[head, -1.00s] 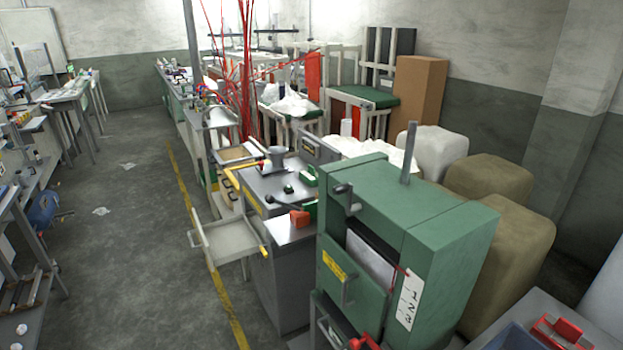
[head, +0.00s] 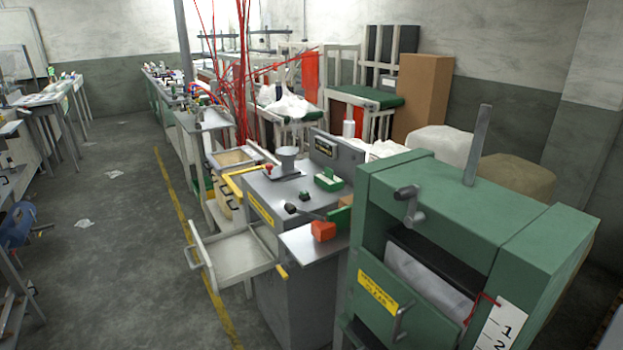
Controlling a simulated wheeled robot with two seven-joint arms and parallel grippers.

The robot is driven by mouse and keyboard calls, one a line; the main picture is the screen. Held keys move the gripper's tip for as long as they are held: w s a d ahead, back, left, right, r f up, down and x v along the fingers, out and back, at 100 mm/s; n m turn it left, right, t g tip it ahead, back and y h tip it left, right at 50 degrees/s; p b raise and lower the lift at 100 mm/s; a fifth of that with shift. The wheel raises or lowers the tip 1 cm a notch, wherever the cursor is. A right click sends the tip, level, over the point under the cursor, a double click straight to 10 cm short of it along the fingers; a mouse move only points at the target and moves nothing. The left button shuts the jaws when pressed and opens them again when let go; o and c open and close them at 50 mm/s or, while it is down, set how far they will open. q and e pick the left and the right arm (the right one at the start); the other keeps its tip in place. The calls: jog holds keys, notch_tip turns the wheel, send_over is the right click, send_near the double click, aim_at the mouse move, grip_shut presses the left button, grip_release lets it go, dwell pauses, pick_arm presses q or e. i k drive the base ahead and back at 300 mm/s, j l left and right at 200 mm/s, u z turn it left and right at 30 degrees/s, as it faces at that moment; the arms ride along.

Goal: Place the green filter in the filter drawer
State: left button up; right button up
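A pale, empty open drawer (head: 235,250) juts out to the left from the grey machine (head: 290,275), left of the middle of the head view. I cannot tell whether it is the filter drawer. A small green block with a pale part (head: 329,183) sits on the machine's grey top. Another green piece (head: 340,218) is at the right edge of that top, partly hidden behind the green cabinet. I cannot tell whether either is the green filter. Neither of my grippers is in view.
A large green cabinet (head: 545,235) with a crank and handle stands close at the right. A red-orange block (head: 322,231) lies on a side shelf of the grey machine. The floor (head: 110,240) left of the yellow line is mostly open, with scraps of paper.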

aim_at(235, 256)
jog(key=i+j, duration=1.2)
jog(key=j+u, duration=0.05)
jog(key=j, duration=0.05)
